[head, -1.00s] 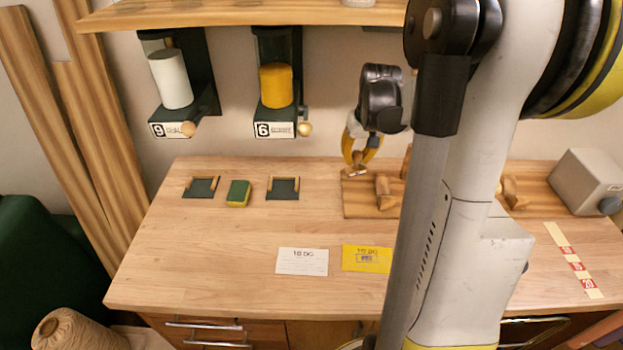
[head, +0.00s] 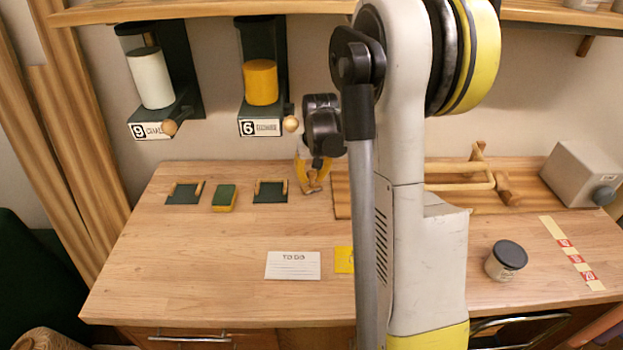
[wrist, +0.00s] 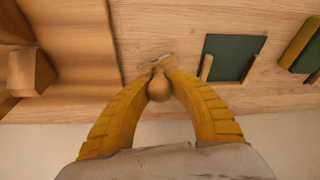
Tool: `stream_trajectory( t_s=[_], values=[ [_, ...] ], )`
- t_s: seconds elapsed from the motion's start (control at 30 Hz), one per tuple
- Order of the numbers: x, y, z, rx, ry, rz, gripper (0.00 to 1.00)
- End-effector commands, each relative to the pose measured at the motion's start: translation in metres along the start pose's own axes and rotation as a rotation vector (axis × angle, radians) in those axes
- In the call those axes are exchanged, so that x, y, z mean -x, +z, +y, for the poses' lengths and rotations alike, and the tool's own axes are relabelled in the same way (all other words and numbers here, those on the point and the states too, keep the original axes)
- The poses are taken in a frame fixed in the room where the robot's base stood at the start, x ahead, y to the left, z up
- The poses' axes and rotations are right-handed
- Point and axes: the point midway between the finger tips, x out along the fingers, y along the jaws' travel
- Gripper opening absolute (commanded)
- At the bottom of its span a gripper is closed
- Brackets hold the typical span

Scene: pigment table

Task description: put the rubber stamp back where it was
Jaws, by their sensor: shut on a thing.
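My gripper (head: 312,186) is shut on the rubber stamp (wrist: 159,86). In the wrist view the stamp's round wooden knob sits between the yellow fingertips, with a flat base partly visible beyond it. In the head view my gripper is between the wooden board and the right dark green pad (head: 270,193), close to the tabletop. I cannot tell whether the stamp touches the table. This pad has short wooden side rails and is empty; it also shows in the wrist view (wrist: 232,57), right of my gripper. A similar left pad (head: 184,194) is also empty.
A green-and-yellow sponge (head: 224,198) lies between the pads. The wooden board (head: 341,196) with a wooden frame is right of my gripper. A white card (head: 293,265), yellow card (head: 344,260) and dark-lidded jar (head: 506,261) are nearer the front. Dispensers (head: 262,85) hang above.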

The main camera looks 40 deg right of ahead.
Motion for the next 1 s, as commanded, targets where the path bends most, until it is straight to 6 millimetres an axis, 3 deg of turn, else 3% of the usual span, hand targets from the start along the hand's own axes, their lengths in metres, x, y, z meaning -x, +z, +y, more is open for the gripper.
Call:
stream_trajectory(
  t_s=[0.2,0.23,0.3,0.67,0.77,1.0],
  values=[
    [-0.004,0.001,0.0,0.0,0.0,0.0,0.0],
    [-0.003,0.001,0.0,0.0,0.0,0.0,0.23],
    [-0.003,0.001,0.0,0.0,0.0,0.0,0.41],
    [0.002,0.0,0.0,0.0,0.0,0.0,0.41],
    [0.015,-0.001,0.0,0.0,0.0,0.0,0.41],
    [0.071,-0.001,0.0,0.0,0.0,0.0,0.41]
  ],
)
